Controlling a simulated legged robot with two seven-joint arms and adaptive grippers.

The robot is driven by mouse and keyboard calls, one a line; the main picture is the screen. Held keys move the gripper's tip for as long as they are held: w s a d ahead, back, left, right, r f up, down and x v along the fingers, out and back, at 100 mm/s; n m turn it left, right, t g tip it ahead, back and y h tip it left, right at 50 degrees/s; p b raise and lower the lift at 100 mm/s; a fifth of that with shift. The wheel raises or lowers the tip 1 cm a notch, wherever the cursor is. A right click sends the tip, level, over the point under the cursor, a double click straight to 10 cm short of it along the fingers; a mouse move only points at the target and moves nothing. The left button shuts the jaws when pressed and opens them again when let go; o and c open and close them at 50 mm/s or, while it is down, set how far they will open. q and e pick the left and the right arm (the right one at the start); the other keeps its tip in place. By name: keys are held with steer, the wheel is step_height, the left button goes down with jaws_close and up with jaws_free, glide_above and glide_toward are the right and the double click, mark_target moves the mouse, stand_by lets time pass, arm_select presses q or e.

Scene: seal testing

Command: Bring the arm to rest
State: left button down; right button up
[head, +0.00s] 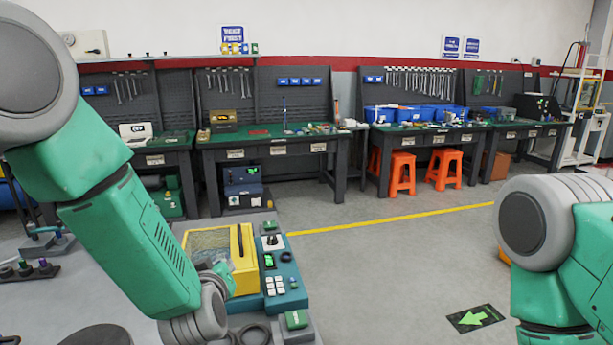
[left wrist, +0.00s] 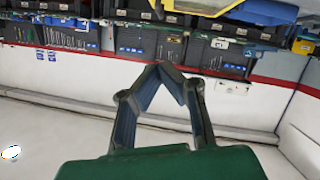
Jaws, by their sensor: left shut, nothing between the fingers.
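My left arm (head: 140,240) comes in from the left in the head view and reaches down in front of the yellow tester. I cannot make out its fingers clearly there. In the left wrist view my left gripper (left wrist: 162,68) has its dark fingertips together, with nothing between them. That view shows the workshop upside down behind the fingers. My right arm (head: 545,235) shows only in part at the right edge of the head view, and its gripper is out of the picture.
A yellow tester (head: 243,262) with a teal control panel (head: 284,284) stands on the grey table, partly behind my left arm. Small fittings (head: 28,268) sit at the left. Workbenches (head: 265,137) line the back wall, with orange stools (head: 402,172).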

arm_select(q)
steer(key=s+a+f+m+g+h+b, duration=0.1)
steer(key=s+a+f+m+g+b, duration=0.15)
steer(key=s+f, duration=0.85)
steer(key=s+a+f+m+g+h+b, duration=0.1)
steer(key=s+a+f+m+g+b, duration=0.2)
steer(key=s+f, duration=0.85)
steer(key=s+a+f+g+b, duration=0.2)
steer(key=s+f+g, duration=0.2)
steer(key=s, duration=0.5)
steer(key=s+a+f+g+b, duration=0.2)
steer(key=s+a+f+g, duration=0.1)
steer(key=s+f, duration=0.6)
steer(key=shift+a+m+g+b, duration=0.2)
steer(key=shift+m+g+b, duration=0.15)
steer(key=shift+g, duration=0.1)
steer(key=shift+w+f, duration=0.1)
